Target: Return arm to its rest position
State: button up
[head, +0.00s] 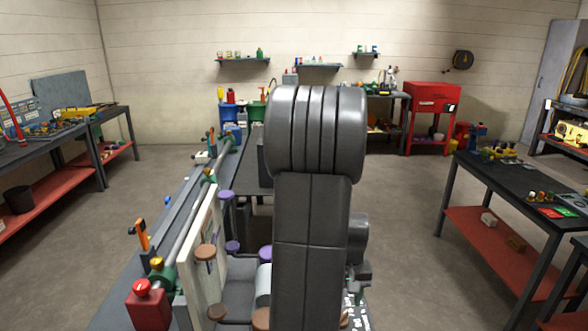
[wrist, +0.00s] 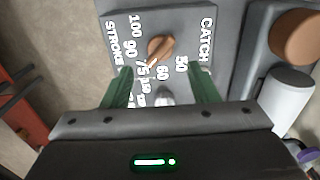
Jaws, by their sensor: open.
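My arm (head: 312,200) fills the middle of the head view, raised and bent, and hides much of the machine behind it. My gripper (wrist: 161,85) shows in the wrist view with its two green fingers apart and nothing between them that I can see held. Just beyond the fingertips is a brown knob (wrist: 160,46) on a grey dial plate (wrist: 190,14) lettered STROKE and CATCH with white numbers. The knob appears clear of the fingers. In the head view the gripper is mostly hidden behind the arm.
A long machine with a red-topped post (head: 149,305), a pale panel (head: 201,255) and purple and brown knobs stands close in front. A dark bench (head: 480,172) is at right, another (head: 60,140) at left. A red cabinet (head: 432,97) stands at the back. Open floor lies on both sides.

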jog(key=shift+r, duration=2.15)
jog(key=shift+f, duration=0.1)
